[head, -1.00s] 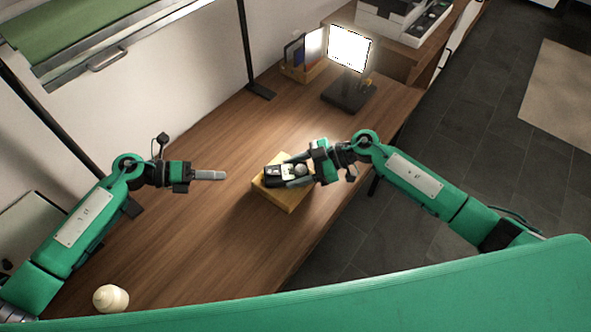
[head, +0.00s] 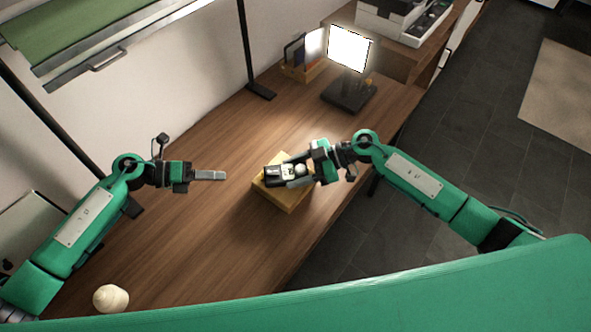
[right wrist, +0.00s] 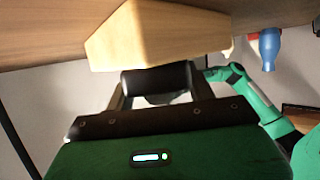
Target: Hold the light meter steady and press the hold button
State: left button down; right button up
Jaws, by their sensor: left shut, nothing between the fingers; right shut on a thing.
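The light meter (head: 275,175) is a small dark device with a pale round part towards my right gripper. It lies over a yellow wooden block (head: 290,201) on the table. My right gripper (head: 291,173) is shut on the meter, with fingers along its sides. In the right wrist view the meter (right wrist: 160,80) shows as a dark rounded body between the fingers, close to the block (right wrist: 160,35); I cannot tell if they touch. My left gripper (head: 222,175) is shut and empty, left of the meter and apart from it, pointing towards it. The hold button is too small to make out.
The wooden table (head: 200,240) is clear between my left gripper and the block. A bright lamp (head: 348,48) on a dark base and an organiser (head: 303,68) stand at the back. A cream rounded object (head: 110,298) sits front left. A blue object (right wrist: 269,48) shows in the right wrist view.

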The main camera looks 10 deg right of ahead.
aim_at(257, 181)
dwell(0.8)
pick_arm(q)
jog(key=shift+d+r+m, duration=0.2)
jog(key=shift+r+m, duration=0.05)
jog(key=shift+m, duration=0.15)
notch_tip(257, 181, up, 7)
jog(key=m+y, duration=0.9)
jog(key=m, duration=0.3)
jog(key=shift+w+d+y, duration=0.3)
jog(key=shift+w+d, duration=0.05)
jog(key=shift+d, duration=0.05)
jog(key=shift+f, duration=0.1)
jog(key=shift+g, duration=0.3)
jog(key=x, duration=1)
jog(key=shift+d+f, duration=0.1)
jog(key=shift+d, duration=1.9)
